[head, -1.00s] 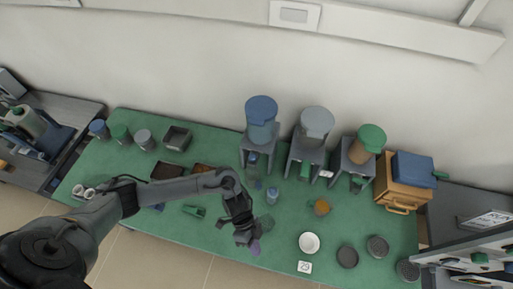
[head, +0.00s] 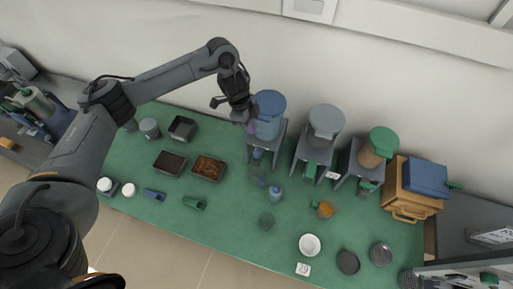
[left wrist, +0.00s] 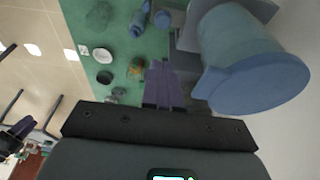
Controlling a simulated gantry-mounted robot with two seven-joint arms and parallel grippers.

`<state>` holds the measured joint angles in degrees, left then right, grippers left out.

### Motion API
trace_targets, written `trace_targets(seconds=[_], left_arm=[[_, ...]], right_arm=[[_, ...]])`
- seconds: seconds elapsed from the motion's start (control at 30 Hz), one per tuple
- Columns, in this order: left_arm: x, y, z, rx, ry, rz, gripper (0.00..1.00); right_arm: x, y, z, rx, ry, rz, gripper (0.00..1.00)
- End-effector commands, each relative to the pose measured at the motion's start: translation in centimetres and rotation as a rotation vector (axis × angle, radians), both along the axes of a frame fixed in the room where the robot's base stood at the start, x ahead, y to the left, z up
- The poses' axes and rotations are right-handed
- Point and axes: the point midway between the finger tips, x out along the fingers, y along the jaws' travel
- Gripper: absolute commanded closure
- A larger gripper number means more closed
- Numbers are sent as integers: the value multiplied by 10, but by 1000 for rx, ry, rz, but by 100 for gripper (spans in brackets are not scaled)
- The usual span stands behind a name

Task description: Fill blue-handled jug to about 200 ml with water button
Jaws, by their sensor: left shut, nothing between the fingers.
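The dispenser with a blue lid (head: 270,101) stands on a grey stand at the back of the green table. A small blue part (head: 257,154) shows at the front of its stand. A clear jug (head: 256,172) with a blue handle (head: 262,183) appears to stand below it; its water level is too small to tell. My left gripper (head: 251,127) is shut and empty, raised beside the left side of the blue dispenser. In the left wrist view its purple fingers (left wrist: 164,88) are together, beside the large blue dispenser (left wrist: 250,55). My right gripper is not in view.
A grey-lidded dispenser (head: 326,120) and a green-lidded one (head: 383,142) stand to the right. Trays of brown material (head: 209,168) lie left. A white bowl (head: 309,245) is at the front right.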

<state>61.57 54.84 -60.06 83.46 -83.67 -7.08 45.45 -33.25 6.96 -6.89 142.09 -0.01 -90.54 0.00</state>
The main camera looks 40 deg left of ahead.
Motion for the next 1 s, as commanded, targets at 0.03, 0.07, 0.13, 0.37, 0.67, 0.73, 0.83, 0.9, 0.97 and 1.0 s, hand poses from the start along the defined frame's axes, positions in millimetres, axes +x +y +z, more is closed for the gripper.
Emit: trace_targets(seconds=[0.03, 0.07, 0.13, 0.37, 0.67, 0.73, 0.83, 0.9, 0.97, 1.0], left_arm=[[1, 0, 1, 0, -2, 0, 100], [1, 0, 1, 0, -2, 0, 100], [1, 0, 1, 0, -2, 0, 100], [1, -1, 0, 0, -2, -1, 100], [2, -7, -27, -3, 3, -1, 100], [3, -10, -39, -3, 3, -2, 100], [4, -14, -57, -5, 4, 0, 100], [6, -17, -69, -3, 3, 0, 100], [7, -19, -79, -2, 3, -1, 100], [8, -20, -83, -2, 3, 1, 100]], right_arm=[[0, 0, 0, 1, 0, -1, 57], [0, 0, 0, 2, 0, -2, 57], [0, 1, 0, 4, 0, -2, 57], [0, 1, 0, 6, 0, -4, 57], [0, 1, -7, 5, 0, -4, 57], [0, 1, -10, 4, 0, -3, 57], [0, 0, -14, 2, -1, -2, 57], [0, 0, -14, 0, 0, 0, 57], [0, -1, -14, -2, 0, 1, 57], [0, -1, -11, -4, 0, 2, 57]])
